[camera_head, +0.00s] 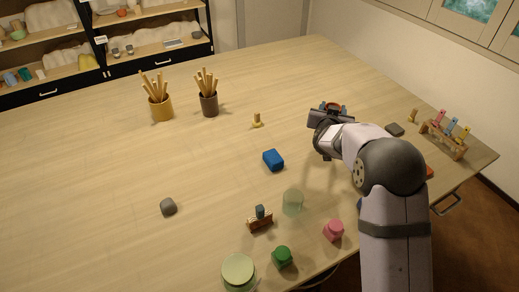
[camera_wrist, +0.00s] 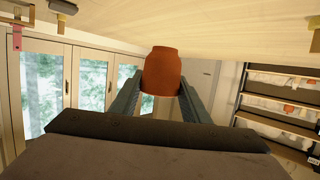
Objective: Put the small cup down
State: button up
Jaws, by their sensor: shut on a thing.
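The small cup (camera_wrist: 162,72) is terracotta-coloured and held between the two fingers of my gripper (camera_wrist: 158,95) in the wrist view. In the head view a bit of the cup (camera_head: 335,106) shows at the end of my gripper (camera_head: 331,110), over the right rear part of the table. The fingers hide its sides and lower part. The wrist view has the table at its top, so the picture seems upside down. I cannot tell whether the cup touches the table.
The table (camera_head: 110,160) is bare around the cup. A wooden stamp (camera_head: 257,122) and a blue block (camera_head: 273,160) stand left of my gripper. A dark grey block (camera_head: 394,129) and a rack of coloured tools (camera_head: 443,140) lie right. Two stick-filled pots (camera_head: 161,110) (camera_head: 209,105) stand farther left.

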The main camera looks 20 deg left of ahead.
jog(key=s+a+r+n+y, duration=0.1)
jog(key=s+a+y, duration=0.15)
jog(key=a, duration=0.55)
jog(key=s+a+r+n+y, duration=0.1)
jog(key=s+a+n, duration=0.15)
jog(key=a, duration=0.55)
jog(key=s+a+r+n+g+y+b, duration=0.25)
jog(key=s+a+y, duration=0.25)
jog(key=s+a, duration=1.4)
jog(key=s+a+f+n, duration=0.1)
jog(key=s+a, duration=0.2)
jog(key=s, duration=0.4)
jog(key=w+d+f+m+t+h, duration=0.1)
jog(key=d+f+m+t+h, duration=0.15)
jog(key=d, duration=0.65)
jog(key=shift+g, duration=0.6)
jog(key=shift+w+a+f+p, duration=0.15)
jog(key=shift+f+p, duration=0.25)
jog(key=shift+f, duration=2.3)
jog(key=shift+a+f+p, duration=0.1)
jog(key=shift+f+p, duration=0.25)
jog(key=shift+f, duration=2.3)
